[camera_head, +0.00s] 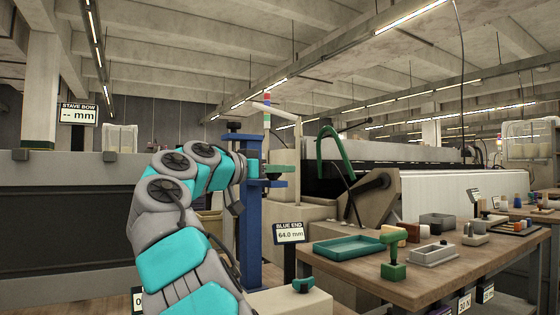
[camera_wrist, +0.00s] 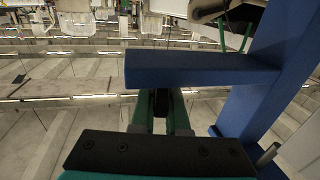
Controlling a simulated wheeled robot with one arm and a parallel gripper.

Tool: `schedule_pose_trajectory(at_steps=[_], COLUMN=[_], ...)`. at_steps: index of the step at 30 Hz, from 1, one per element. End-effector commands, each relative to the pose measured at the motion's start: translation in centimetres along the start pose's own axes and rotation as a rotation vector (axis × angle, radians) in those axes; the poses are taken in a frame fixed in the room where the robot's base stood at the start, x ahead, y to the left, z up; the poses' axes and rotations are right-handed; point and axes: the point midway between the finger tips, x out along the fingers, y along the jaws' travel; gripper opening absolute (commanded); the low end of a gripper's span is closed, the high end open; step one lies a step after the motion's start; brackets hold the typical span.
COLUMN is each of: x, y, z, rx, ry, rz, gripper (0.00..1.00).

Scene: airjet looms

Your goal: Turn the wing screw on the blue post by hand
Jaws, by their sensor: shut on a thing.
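In the wrist view, that blue arm (camera_wrist: 195,70) crosses the middle and joins the post (camera_wrist: 277,70) on the right. My gripper (camera_wrist: 161,112) has green fingers reaching up to the blue arm's edge. They are shut on a small dark piece (camera_wrist: 160,101), apparently the wing screw; its wings are mostly hidden between the fingers. In the head view my arm reaches across the post, and the grip is too small to read.
A display (camera_head: 289,232) reads BLUE END 64.0 mm; another (camera_head: 77,113) reads STAVE BOW with dashes. The wooden workbench (camera_head: 378,285) on the right holds a green tray (camera_head: 347,248), a green stand (camera_head: 393,268) and grey boxes. Loom machinery stands behind.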

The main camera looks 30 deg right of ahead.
Motion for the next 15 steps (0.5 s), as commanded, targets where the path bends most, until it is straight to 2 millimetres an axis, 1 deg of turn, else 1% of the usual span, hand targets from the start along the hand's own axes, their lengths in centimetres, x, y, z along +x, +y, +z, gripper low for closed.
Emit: schedule_pose_trajectory(at_steps=[1,6,15], x=[0.37,0.38,0.25], y=[0.0,0.34,0.92], z=[-0.38,-0.49,-0.02], rx=[-0.006,-0.009,-0.004], ry=[-0.011,-0.012,-0.014], rz=[0.042,0.169,0.33], gripper=[0.0,0.0,0.0])
